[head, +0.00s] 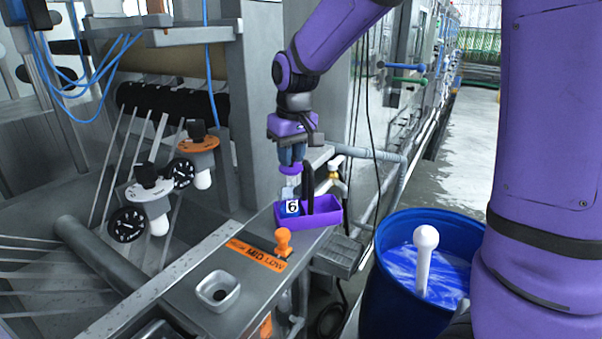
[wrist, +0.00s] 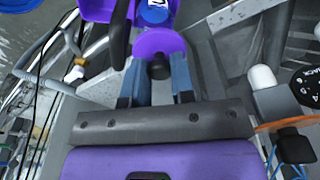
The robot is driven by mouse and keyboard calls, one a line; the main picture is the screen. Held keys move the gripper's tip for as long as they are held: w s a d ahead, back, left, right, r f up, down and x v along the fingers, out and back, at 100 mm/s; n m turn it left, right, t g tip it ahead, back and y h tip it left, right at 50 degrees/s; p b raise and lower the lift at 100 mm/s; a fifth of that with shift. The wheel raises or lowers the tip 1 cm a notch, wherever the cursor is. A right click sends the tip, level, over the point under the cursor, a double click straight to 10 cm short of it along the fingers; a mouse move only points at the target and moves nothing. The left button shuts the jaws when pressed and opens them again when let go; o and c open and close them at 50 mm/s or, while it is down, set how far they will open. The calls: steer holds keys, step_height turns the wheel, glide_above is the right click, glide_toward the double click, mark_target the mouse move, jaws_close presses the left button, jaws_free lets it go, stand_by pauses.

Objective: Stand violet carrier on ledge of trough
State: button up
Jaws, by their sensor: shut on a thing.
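The violet carrier (head: 327,218) is a tray with a black arched handle (head: 308,185) and a blue container marked 6 (head: 291,208). My gripper (head: 291,158) is above it, shut on a dark knob over a violet disc (head: 290,170) that I take as the carrier's grip. In the wrist view the knob (wrist: 158,68) is between my fingers and the disc (wrist: 160,45) is beyond it. The carrier appears level at the far right end of the grey ledge (head: 185,290). Its right end reaches past the edge. I cannot tell whether it touches the ledge.
An orange knob (head: 283,242) stands close to the carrier, beside an orange HIGH/MID/LOW label (head: 256,253). A square grey cup (head: 218,291) is nearer on the ledge. Gauges (head: 128,224) stand left. A blue barrel (head: 377,290) with a white-knobbed rod (head: 424,262) is right.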

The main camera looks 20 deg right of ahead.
mark_target(290, 174)
steer(key=shift+w+d, duration=0.2)
steer(key=shift+w, duration=0.95)
steer(key=shift+f, duration=3.1)
steer(key=shift+f, duration=0.2)
steer(key=o, duration=1.5)
steer(key=shift+c, duration=0.2)
steer(key=shift+r, duration=0.1)
steer(key=shift+r, duration=3.45)
steer(key=shift+c, duration=0.4)
